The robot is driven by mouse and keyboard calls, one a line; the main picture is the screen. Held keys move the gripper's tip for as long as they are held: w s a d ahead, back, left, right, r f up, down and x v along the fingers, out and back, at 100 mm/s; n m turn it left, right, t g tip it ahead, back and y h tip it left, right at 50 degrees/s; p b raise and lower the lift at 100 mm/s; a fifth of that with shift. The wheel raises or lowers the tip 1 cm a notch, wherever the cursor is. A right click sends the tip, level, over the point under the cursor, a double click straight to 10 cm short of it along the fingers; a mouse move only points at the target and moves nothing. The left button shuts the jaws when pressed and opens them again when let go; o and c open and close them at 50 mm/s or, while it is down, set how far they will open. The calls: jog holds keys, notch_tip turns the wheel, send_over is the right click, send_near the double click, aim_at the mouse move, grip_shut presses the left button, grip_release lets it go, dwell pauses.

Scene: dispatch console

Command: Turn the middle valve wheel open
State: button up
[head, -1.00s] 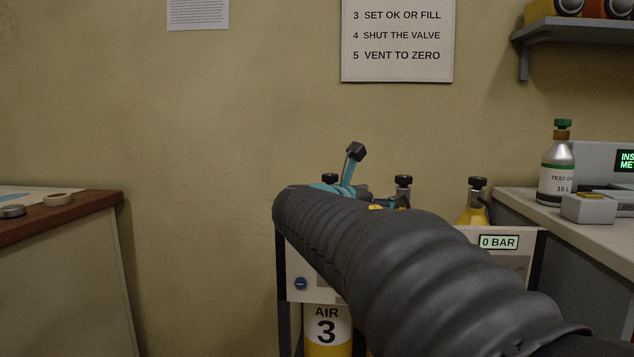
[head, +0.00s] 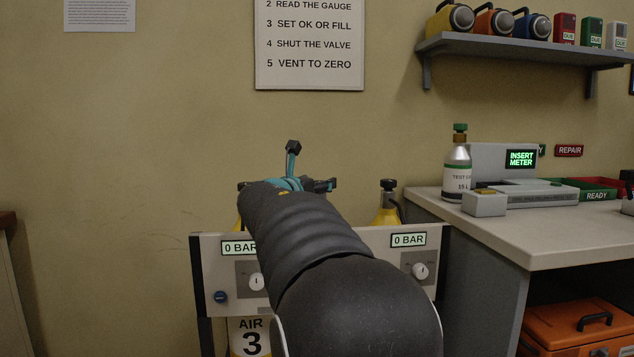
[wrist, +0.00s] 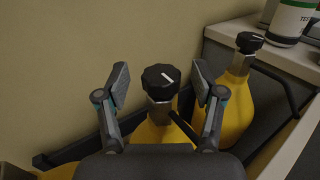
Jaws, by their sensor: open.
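In the wrist view a black valve wheel (wrist: 160,82) with a white mark tops a yellow cylinder (wrist: 155,135). My gripper (wrist: 161,85) is open, with one finger on each side of this wheel and a gap to each; I cannot tell whether its fingertips are level with the wheel. In the head view my arm hides this wheel, and part of my gripper (head: 290,165) shows above the arm. Another black valve wheel (wrist: 249,42) sits on a cylinder to the right; it also shows in the head view (head: 388,184).
A panel (head: 440,245) with "0 BAR" displays (head: 408,240) stands in front of the cylinders. A grey-topped counter (head: 540,239) at right holds a test bottle (head: 457,172) and a meter station (head: 521,158).

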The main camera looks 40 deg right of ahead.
jog(key=shift+x, duration=0.75)
jog(key=c, duration=1.2)
jog(key=shift+o, duration=0.2)
